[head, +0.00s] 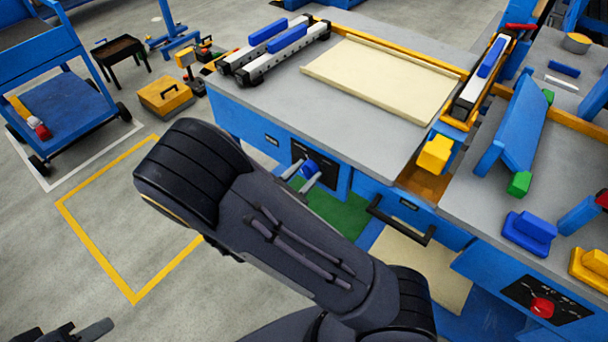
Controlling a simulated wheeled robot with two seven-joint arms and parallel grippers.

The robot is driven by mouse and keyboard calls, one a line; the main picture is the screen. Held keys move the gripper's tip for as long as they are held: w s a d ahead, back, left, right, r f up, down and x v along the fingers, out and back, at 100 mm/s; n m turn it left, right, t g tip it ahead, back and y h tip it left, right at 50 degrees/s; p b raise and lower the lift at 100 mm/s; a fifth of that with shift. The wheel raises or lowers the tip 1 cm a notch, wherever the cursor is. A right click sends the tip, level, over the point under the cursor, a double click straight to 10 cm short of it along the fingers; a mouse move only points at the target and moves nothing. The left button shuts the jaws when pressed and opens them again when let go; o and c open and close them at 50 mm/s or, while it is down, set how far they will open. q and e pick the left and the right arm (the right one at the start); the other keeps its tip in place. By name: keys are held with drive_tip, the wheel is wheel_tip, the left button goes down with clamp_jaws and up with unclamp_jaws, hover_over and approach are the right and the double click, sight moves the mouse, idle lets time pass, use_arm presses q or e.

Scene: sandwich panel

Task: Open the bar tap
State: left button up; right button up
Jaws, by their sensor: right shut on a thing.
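A blue tap handle (310,168) sits in front of a dark plate (325,177) on the blue front of the grey workbench. I take it to be the bar tap. My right gripper (302,173) has its two pale fingers on either side of the handle and is shut on it. My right arm crosses the middle of the view and hides the gripper's body and part of the bench front. How far the handle is turned cannot be told. Part of my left gripper (72,333) shows dark at the bottom left corner, away from the bench.
A drawer with a black handle (400,222) is right of the tap. A red knob (542,307) sits on a dark panel at the lower right. A cream panel (382,80) lies on the bench top. The floor at left is open, with a yellow toolbox (165,97).

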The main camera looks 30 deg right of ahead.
drive_tip(key=m+b, duration=0.2)
drive_tip(key=m, duration=0.2)
drive_tip(key=shift+f, duration=0.15)
drive_tip(key=m+b, duration=0.3)
drive_tip(key=m, duration=0.2)
drive_tip(key=m+b, duration=0.3)
drive_tip(key=m, duration=0.1)
drive_tip(key=shift+m+b, duration=1)
drive_tip(key=shift+m, duration=0.7)
drive_tip(key=shift+r, duration=0.2)
drive_tip(key=o, duration=1)
